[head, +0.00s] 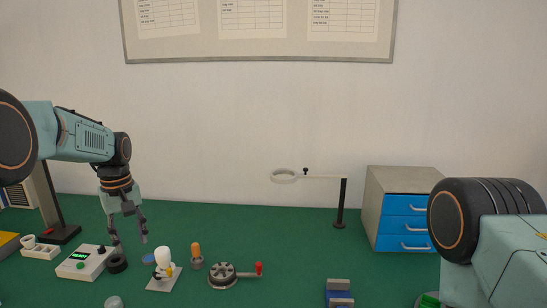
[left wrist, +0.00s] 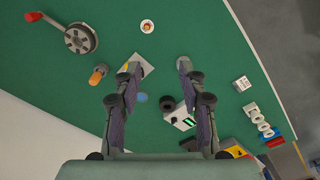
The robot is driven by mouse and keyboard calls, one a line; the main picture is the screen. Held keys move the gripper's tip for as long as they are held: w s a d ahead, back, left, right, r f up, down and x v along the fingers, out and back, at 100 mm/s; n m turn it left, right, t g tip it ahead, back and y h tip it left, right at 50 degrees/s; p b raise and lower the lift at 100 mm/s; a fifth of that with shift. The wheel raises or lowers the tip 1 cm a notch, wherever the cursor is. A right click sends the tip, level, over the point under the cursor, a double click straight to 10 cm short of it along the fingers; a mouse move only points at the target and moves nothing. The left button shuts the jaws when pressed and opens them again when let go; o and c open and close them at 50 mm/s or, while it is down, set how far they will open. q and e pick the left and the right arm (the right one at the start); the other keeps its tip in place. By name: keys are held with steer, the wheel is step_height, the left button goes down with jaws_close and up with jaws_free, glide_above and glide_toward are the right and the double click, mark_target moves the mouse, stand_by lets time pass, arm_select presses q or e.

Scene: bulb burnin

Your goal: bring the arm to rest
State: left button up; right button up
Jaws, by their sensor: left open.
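My left gripper (head: 129,238) is open and empty, pointing down over the left part of the green table (head: 300,235). In the left wrist view its two fingers (left wrist: 158,68) are spread wide with nothing held between them. In the wrist view, the left fingertip partly covers this plate (left wrist: 148,70). My right gripper is out of view; only part of my right arm shows.
An orange-topped piece (head: 196,250), a crank wheel with red handle (head: 222,272) and a blue disc (head: 148,258) lie nearby. A white socket block (head: 40,252) is left. A ring on a black stand (head: 342,205) and blue-drawer cabinet (head: 403,206) stand behind. The back middle is clear.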

arm_select(q)
steer(key=s+d+f+m, duration=0.2)
steer(key=s+d+f, duration=0.2)
steer(key=s+f, duration=0.7)
steer(key=s+d+f+m, duration=0.2)
steer(key=s+d+f, duration=0.2)
steer(key=s+f, duration=0.75)
steer(key=s+d+f+m, duration=0.2)
steer(key=s, duration=0.9)
steer(key=s+d+f+m, duration=0.1)
steer(key=s+m, duration=0.1)
steer(key=s, duration=0.9)
step_height(320, 180, down, 17)
steer(key=b, duration=1.7)
steer(key=shift+w+f, duration=0.2)
steer(key=shift+w, duration=0.15)
